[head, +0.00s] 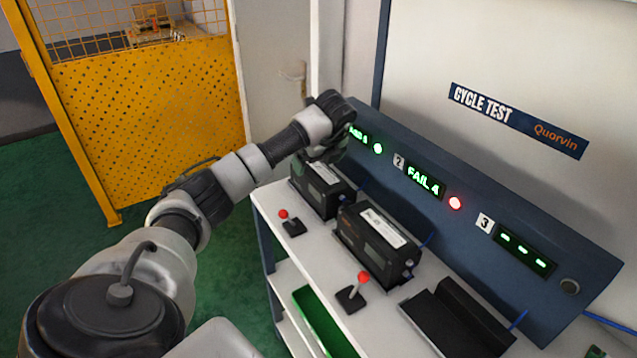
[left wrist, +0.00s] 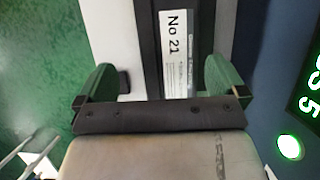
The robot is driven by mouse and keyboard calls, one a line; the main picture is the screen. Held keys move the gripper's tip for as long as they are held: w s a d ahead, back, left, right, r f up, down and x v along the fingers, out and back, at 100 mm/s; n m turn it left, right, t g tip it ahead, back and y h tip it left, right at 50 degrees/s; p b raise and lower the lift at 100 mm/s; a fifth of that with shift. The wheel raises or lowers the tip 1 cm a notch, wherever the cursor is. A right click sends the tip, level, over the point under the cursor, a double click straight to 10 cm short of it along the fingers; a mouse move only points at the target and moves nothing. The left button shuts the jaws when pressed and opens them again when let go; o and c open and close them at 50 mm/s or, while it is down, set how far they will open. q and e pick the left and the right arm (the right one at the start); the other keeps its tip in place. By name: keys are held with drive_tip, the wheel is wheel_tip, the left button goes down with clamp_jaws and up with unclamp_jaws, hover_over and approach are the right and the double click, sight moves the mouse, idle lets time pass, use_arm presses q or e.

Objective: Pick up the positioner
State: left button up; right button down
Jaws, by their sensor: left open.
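One black positioner (head: 322,190) sits at the first station on the white bench, partly hidden by my left gripper. In the left wrist view its dark body and white label reading "No 21" (left wrist: 175,35) show between the fingers. A second black positioner (head: 376,241) with a white label sits at station 2. My left gripper (head: 328,152) is over the first positioner, pointing down. In the left wrist view its two green-looking fingers (left wrist: 160,72) are apart, one towards each side of the positioner. Contact cannot be told. My right gripper is not in view.
The blue panel shows "FAIL 4" (head: 423,181) with a red lamp at station 2, and dashes (head: 524,252) at station 3. The station 3 cradle (head: 455,320) is empty. Red-knobbed levers (head: 352,293) stand along the bench front. A yellow mesh fence (head: 145,120) stands left.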

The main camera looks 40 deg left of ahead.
sight(318, 169)
use_arm(q)
drive_tip(key=shift+w+a+f, duration=0.15)
drive_tip(key=shift+w+f, duration=0.05)
drive_tip(key=shift+f, duration=0.35)
drive_tip(key=shift+w+f, duration=0.2)
drive_tip(key=shift+f, duration=0.1)
drive_tip(key=p+x, duration=0.1)
drive_tip(key=x, duration=0.3)
drive_tip(key=shift+w+f, duration=0.1)
drive_tip(key=shift+w, duration=0.1)
drive_tip(key=shift+w+a+f, duration=0.1)
drive_tip(key=shift+a+f, duration=0.05)
drive_tip(key=shift+f, duration=0.1)
drive_tip(key=c, duration=1.5)
drive_tip(key=shift+r, duration=0.1)
drive_tip(key=shift+c, duration=0.6)
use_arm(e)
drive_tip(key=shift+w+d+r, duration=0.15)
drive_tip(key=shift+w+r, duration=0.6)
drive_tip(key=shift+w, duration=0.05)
